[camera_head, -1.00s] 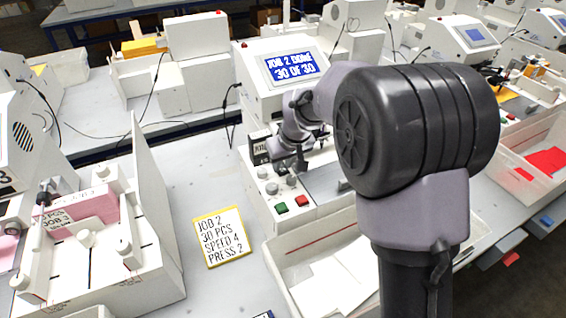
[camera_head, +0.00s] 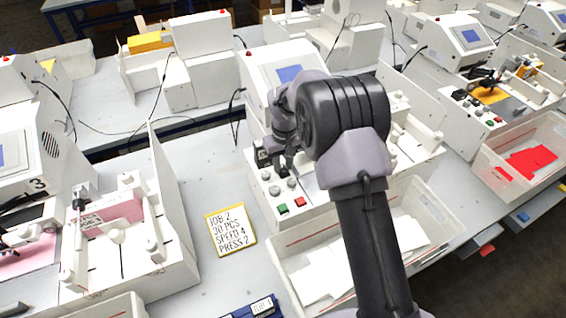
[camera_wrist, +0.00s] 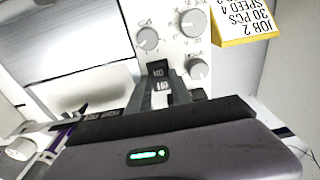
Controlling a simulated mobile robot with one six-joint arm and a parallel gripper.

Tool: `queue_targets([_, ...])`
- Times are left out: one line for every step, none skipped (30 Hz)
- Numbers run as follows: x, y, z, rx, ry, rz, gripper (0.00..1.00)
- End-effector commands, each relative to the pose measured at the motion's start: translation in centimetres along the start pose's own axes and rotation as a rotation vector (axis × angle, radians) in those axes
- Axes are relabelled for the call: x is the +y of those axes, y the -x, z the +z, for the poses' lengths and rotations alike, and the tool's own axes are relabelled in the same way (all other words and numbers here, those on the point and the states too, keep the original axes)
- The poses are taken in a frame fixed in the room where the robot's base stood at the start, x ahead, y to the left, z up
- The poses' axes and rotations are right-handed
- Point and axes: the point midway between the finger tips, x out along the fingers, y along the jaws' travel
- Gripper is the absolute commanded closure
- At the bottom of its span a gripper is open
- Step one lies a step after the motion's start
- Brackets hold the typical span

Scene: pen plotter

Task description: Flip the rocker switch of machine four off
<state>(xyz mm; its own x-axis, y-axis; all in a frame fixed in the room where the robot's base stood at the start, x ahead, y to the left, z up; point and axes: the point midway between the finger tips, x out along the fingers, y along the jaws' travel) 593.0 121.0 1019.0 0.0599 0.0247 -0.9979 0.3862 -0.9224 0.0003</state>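Machine four appears to be the white machine in the middle (camera_head: 262,105); its own number is not readable. In the head view my gripper (camera_head: 283,162) is low at its front panel, beside a small black part (camera_head: 262,157) that may be the rocker switch. In the wrist view my gripper's dark fingers (camera_wrist: 166,92) reach toward the panel, close to a small black piece with white marks (camera_wrist: 158,68). I cannot tell whether the fingers touch it or how far apart they are. The machine's screen (camera_head: 290,73) is plain blue with no readable text.
Green (camera_head: 283,208) and red (camera_head: 299,202) buttons sit at the panel's front. Machine three (camera_head: 38,150) is further left.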

Motion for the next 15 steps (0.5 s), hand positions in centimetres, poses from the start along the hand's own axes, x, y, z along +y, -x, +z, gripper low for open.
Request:
queue_targets([0.0,0.0,0.0,0.0,0.0,0.0,0.63])
queue_targets([0.0,0.0,0.0,0.0,0.0,0.0,0.57])
queue_targets([0.0,0.0,0.0,0.0,0.0,0.0,0.55])
queue_targets([0.0,0.0,0.0,0.0,0.0,0.0,0.55])
queue_targets([0.0,0.0,0.0,0.0,0.0,0.0,0.55])
queue_targets([0.0,0.0,0.0,0.0,0.0,0.0,0.55])
queue_targets([0.0,0.0,0.0,0.0,0.0,0.0,0.55])
queue_targets([0.0,0.0,0.0,0.0,0.0,0.0,0.55])
queue_targets([0.0,0.0,0.0,0.0,0.0,0.0,0.55])
queue_targets([0.0,0.0,0.0,0.0,0.0,0.0,0.55])
queue_targets([0.0,0.1,0.0,0.0,0.0,0.0,0.55])
queue_targets([0.0,0.3,0.0,0.0,0.0,0.0,0.55])
queue_targets([0.0,0.6,0.0,0.001,0.0,0.0,0.55])
queue_targets([0.0,1.1,0.0,0.001,0.0,0.0,0.55])
queue_targets([0.0,1.9,0.0,0.001,0.0,0.0,0.55])
